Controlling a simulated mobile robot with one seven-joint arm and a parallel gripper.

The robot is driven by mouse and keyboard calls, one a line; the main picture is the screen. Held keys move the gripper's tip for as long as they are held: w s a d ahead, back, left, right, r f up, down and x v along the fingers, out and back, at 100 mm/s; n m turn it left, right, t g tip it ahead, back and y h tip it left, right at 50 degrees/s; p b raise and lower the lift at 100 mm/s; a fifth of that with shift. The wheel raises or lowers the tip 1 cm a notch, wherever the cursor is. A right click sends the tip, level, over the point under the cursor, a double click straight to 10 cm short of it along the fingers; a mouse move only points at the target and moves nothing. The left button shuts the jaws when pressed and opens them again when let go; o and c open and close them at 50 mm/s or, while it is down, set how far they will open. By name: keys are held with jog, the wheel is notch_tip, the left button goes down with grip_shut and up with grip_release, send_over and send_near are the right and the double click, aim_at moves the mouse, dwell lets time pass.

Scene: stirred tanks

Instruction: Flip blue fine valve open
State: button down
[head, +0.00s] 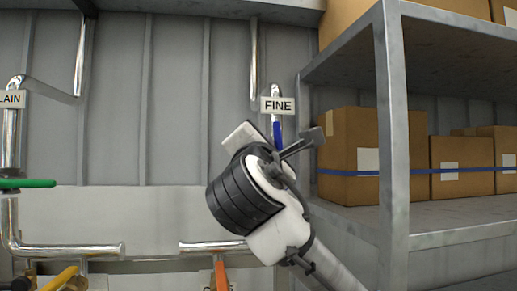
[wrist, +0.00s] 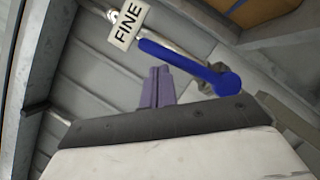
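The blue fine valve's lever (head: 277,133) hangs just below the white FINE sign (head: 277,105) on a vertical metal pipe, its lower part hidden behind my gripper in the head view. In the wrist view the blue lever (wrist: 185,60) runs slantwise, roughly along the pipe, from near the FINE sign (wrist: 128,25) to a round hub at its right end. My gripper (wrist: 157,70) has its two fingers together, with nothing seen between them. Their tips appear just below the lever's free end; I cannot tell whether they touch it.
A metal shelf (head: 392,140) with cardboard boxes (head: 360,150) stands close to the right of the valve. At the left are a green lever (head: 28,183) and a yellow lever (head: 60,279); an orange lever (head: 221,275) is below my gripper. Grey wall lies behind.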

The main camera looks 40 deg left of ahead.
jog(key=shift+w+d+r, duration=0.2)
jog(key=shift+w+d, duration=0.05)
jog(key=shift+w, duration=0.1)
dwell(0.7)
